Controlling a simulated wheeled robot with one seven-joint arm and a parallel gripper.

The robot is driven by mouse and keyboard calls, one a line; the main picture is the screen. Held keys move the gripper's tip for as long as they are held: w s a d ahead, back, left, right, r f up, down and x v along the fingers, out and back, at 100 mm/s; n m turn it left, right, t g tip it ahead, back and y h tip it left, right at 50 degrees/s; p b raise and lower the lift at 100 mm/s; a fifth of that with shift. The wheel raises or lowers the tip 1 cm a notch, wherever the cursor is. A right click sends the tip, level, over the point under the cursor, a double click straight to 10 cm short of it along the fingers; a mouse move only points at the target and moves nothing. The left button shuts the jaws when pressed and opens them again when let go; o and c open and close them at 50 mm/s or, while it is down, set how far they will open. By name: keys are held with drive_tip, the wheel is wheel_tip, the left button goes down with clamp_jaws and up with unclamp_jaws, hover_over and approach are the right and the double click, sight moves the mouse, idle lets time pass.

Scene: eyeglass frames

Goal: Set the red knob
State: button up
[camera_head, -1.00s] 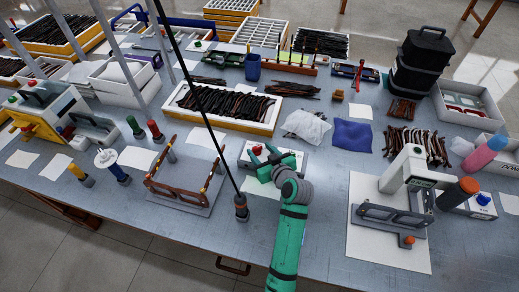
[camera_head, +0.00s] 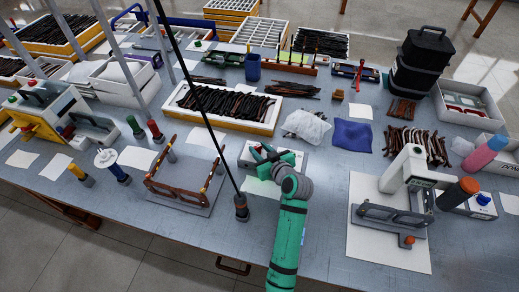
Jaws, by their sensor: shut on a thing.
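The red knob (camera_head: 257,150) is on the front of a low white box (camera_head: 298,157) near the middle of the table. It shows only in part, since my gripper covers much of it. My green gripper (camera_head: 261,153) is at the box, with its dark fingers around the knob and shut on it. The exact contact between the fingertips and the knob is too small to make out. My green arm reaches up to the box from the bottom of the picture.
A thin black pole rises from a dark base (camera_head: 241,208) just left of my arm. A brown eyeglass frame on a stand (camera_head: 180,192) is further left. A white press machine (camera_head: 405,180) stands to the right. Behind the box are a tray of dark frames (camera_head: 225,122) and a blue cloth (camera_head: 353,134).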

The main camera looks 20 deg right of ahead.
drive_tip(key=n+y, duration=0.1)
drive_tip(key=y, duration=0.1)
drive_tip(key=n+g+y, duration=0.1)
drive_tip(key=n, duration=0.1)
drive_tip(key=d+n+y, duration=0.1)
drive_tip(key=n+y, duration=0.1)
drive_tip(key=shift+w+g+y, duration=0.25)
drive_tip(key=shift+g+y, duration=0.05)
drive_tip(key=shift+g, duration=0.1)
drive_tip(key=shift+w+d+n+g+y, duration=0.1)
drive_tip(key=shift+w+n+g+y, duration=0.05)
drive_tip(key=shift+n+g+y, duration=0.9)
drive_tip(key=shift+w+d+n+g+y, duration=0.1)
drive_tip(key=shift+n+g+y, duration=0.7)
drive_tip(key=shift+n, duration=0.35)
drive_tip(key=shift+f, duration=0.1)
drive_tip(key=o, duration=1.1)
drive_tip(key=v, duration=1)
drive_tip(key=shift+s+d+r, duration=0.15)
drive_tip(key=shift+d+r, duration=0.1)
drive_tip(key=shift+d, duration=0.05)
drive_tip(key=shift+f, duration=0.1)
